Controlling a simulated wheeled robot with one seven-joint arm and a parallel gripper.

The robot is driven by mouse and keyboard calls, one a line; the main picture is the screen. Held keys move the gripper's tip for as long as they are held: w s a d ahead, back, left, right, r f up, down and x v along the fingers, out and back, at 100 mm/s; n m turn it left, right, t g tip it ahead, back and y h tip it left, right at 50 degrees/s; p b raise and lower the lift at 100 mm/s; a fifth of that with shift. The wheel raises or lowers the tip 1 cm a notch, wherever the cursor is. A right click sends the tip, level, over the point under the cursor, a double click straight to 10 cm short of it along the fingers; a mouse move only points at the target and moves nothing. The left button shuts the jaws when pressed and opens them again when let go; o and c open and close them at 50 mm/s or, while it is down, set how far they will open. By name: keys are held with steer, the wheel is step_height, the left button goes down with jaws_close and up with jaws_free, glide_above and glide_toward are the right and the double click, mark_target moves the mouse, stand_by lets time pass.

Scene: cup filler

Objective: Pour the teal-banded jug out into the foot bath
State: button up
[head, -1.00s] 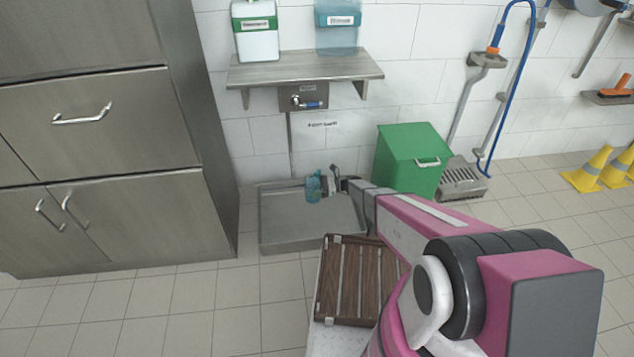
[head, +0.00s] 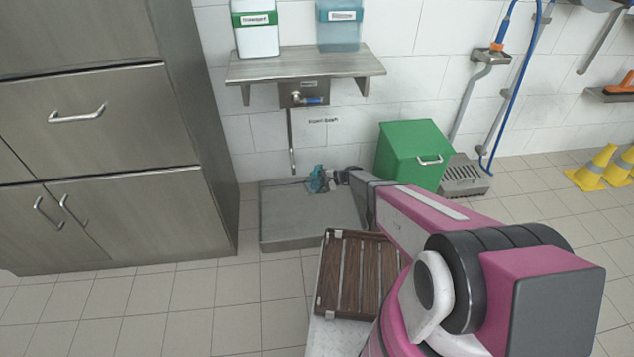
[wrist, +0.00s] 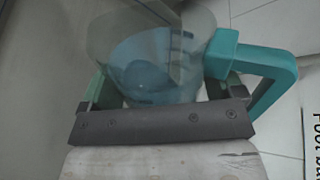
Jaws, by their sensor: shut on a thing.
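The teal-banded jug (head: 316,181) is small in the head view, over the back of the grey foot bath (head: 282,228), and looks tilted. In the wrist view the jug (wrist: 112,40) is clear and bluish, with a teal handle (wrist: 283,75) on the right. My gripper (head: 327,180) is shut on the jug's body; in the wrist view my gripper (wrist: 160,98) has a finger on either side of it. Something bluish shows inside the jug, but I cannot tell how much liquid it holds. No stream is clearly visible.
A wall tap (head: 308,99) and a steel shelf (head: 305,66) with two dispensers are above the bath. A green bin (head: 410,150) stands right of it. A brown slatted board (head: 352,280) is in front. Steel cabinets (head: 110,150) stand at left.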

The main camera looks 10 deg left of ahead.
mark_target(315, 189)
steer(key=shift+s+f+n+t, duration=0.15)
steer(key=shift+n+t, duration=0.15)
steer(key=shift+n, duration=0.1)
steer(key=n+t, duration=0.1)
steer(key=s+n+t+h, duration=0.1)
steer(key=shift+s+a+f+n, duration=0.1)
steer(key=shift+a+f+n, duration=0.05)
steer(key=shift+f+n, duration=0.2)
steer(key=shift+s+a+f+n+t+h, duration=0.15)
steer(key=shift+s+n+t, duration=0.2)
steer(key=shift+n+t, duration=0.2)
steer(key=shift+s+a+f+n+t+h, duration=0.15)
steer(key=shift+s+n+t, duration=0.15)
steer(key=shift+n+t, duration=0.25)
steer(key=shift+d, duration=0.1)
